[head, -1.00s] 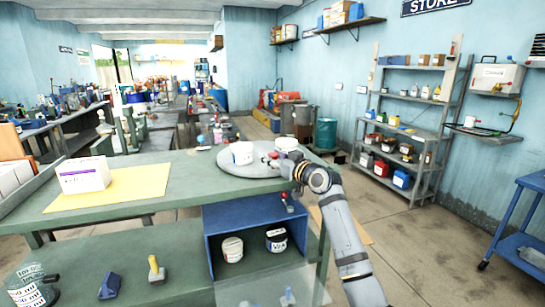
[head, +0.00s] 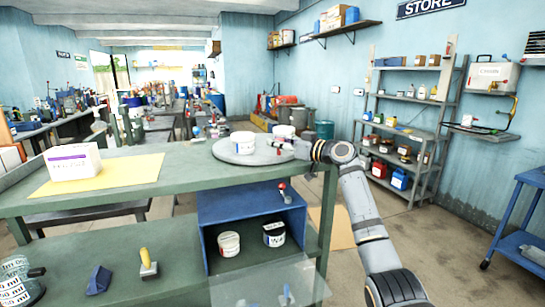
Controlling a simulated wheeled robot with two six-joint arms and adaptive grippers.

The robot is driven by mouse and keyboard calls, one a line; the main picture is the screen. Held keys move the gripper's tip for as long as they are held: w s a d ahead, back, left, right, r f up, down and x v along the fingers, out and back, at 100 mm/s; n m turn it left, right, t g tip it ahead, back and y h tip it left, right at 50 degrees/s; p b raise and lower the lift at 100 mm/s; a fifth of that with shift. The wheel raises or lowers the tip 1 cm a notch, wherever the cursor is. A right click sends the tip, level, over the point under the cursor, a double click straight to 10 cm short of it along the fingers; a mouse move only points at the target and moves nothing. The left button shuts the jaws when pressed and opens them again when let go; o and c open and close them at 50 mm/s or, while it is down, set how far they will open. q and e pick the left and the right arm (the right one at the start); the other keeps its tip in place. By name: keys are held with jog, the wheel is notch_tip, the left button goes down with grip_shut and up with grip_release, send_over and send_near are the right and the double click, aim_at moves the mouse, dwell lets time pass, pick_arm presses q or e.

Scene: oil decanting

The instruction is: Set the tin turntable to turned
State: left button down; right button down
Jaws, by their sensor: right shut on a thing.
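The tin turntable (head: 224,154) is a round grey disc on the green bench top, near its right end. A white tin (head: 243,144) stands upright on it. A second white tin (head: 284,131) shows behind my gripper; whether it stands on the disc is hard to tell. My right gripper (head: 277,144) reaches in from the right and is shut at the disc's right rim, on what looks like a small part of the turntable with red on it. The fingers hide most of that part. My left gripper is out of view.
A white box (head: 73,161) lies on a yellow sheet (head: 115,173) on the bench's left. A blue open cubby (head: 204,222) below holds two tins. A yellow-handled tool (head: 148,263) stands on the lower shelf. Metal shelving (head: 412,131) lines the right wall.

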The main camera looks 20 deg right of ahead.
jog(key=shift+d+f+n+y, duration=0.1)
jog(key=shift+d+n+y, duration=0.1)
jog(key=shift+n+y, duration=0.15)
jog(key=c, duration=1)
grip_release()
jog(key=shift+d, duration=0.1)
jog(key=v, duration=1.2)
jog(key=shift+r, duration=0.2)
